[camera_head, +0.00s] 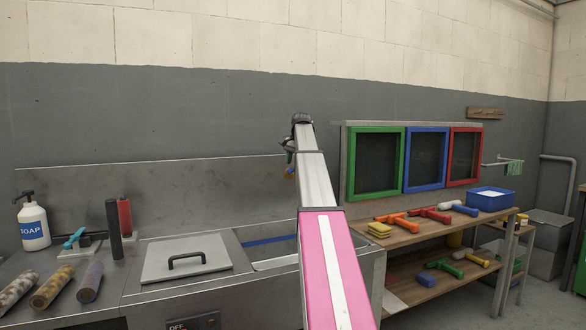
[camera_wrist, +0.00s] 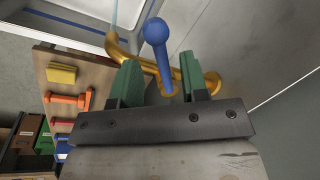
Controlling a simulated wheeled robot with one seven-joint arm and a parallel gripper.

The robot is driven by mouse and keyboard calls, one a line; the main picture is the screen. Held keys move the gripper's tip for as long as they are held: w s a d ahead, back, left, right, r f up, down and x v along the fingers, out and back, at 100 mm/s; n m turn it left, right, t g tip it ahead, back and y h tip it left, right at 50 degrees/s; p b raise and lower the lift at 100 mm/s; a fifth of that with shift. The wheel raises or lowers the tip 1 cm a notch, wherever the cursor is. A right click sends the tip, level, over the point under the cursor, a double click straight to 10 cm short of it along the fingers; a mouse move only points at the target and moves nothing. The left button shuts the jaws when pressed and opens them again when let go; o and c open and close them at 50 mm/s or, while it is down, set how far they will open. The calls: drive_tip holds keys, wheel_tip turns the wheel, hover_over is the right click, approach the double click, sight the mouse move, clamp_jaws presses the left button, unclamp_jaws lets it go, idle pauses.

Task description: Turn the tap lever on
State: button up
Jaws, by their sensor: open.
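The tap lever (camera_wrist: 156,45) is a blue rod with a rounded end in the wrist view. It stands between my gripper's two green fingers, with gaps to both. My gripper (camera_wrist: 160,82) is open around the lever and holds nothing. The brass tap (camera_wrist: 126,58) curves behind the fingers; its round base (camera_wrist: 212,82) meets the grey wall panel. A thin pale-blue streak extends from the spout's end and looks like water. In the head view my gripper (camera_head: 289,150) is at the sink's back panel, partly hidden by my arm. A small brassy bit of tap (camera_head: 290,172) shows below it.
The steel sink counter (camera_head: 165,305) carries a lidded cover (camera_head: 185,258), a soap bottle (camera_head: 33,223) and several cylinders. Right of my arm stands a wooden bench (camera_head: 400,238) with coloured tools and a blue bin (camera_head: 490,199). Green, blue and red frames hang above it.

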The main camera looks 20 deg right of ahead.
wheel_tip(320, 180, up, 8)
drive_tip(key=s+d, duration=0.1)
drive_tip(key=shift+f, duration=0.2)
drive_tip(key=shift+s, duration=0.1)
idle(0.3)
